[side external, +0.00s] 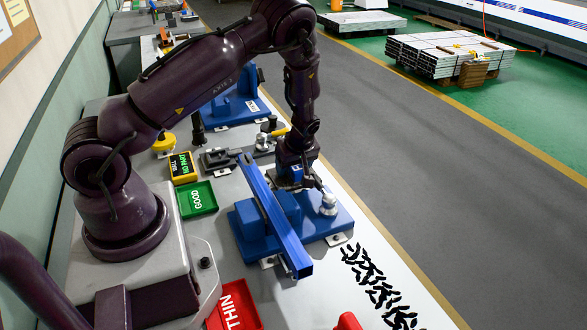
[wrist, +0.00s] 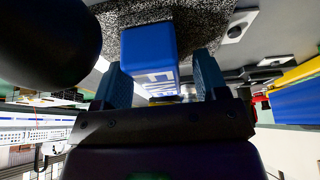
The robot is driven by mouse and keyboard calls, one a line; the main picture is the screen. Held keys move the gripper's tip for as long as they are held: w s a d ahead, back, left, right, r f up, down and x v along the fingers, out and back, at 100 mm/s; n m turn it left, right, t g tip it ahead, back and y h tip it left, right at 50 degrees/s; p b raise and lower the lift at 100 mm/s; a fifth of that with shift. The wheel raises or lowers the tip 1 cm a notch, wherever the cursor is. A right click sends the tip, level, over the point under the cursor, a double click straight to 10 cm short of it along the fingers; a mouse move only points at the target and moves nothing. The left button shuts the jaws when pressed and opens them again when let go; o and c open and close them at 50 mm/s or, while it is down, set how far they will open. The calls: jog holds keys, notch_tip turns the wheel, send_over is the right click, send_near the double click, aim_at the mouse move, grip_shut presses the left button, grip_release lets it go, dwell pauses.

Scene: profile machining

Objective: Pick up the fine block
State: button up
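The fine block is blue with white lettering, partly readable as "FINE". It shows in the wrist view (wrist: 150,48) between the two fingers of my gripper (wrist: 163,80). The fingers are apart, with a narrow gap visible between the block and the right finger. Contact at the left finger is not clear.
A long blue profile (side external: 275,218) lies across the blue fixture (side external: 328,222), close left of my gripper. A silver knob (side external: 328,204) stands just right. Black pieces (side external: 375,283) lie in front. Green GOOD tray (side external: 197,200) and red THIN tray (side external: 236,308) are at left.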

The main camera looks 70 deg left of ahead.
jog(key=c, duration=1)
jog(key=shift+o, duration=0.2)
jog(key=shift+r, duration=0.15)
jog(key=shift+r, duration=0.3)
notch_tip(320, 180, up, 3)
jog(key=shift+f, duration=0.1)
jog(key=s+d+r, duration=0.2)
jog(key=s+r, duration=0.1)
jog(key=s, duration=0.1)
jog(key=s+d+r, duration=0.2)
jog(key=s+r, duration=0.1)
jog(key=s, duration=0.1)
jog(key=s+d+r, duration=0.3)
jog(key=s, duration=0.1)
jog(key=shift+d+r, duration=0.1)
jog(key=shift+r, duration=0.3)
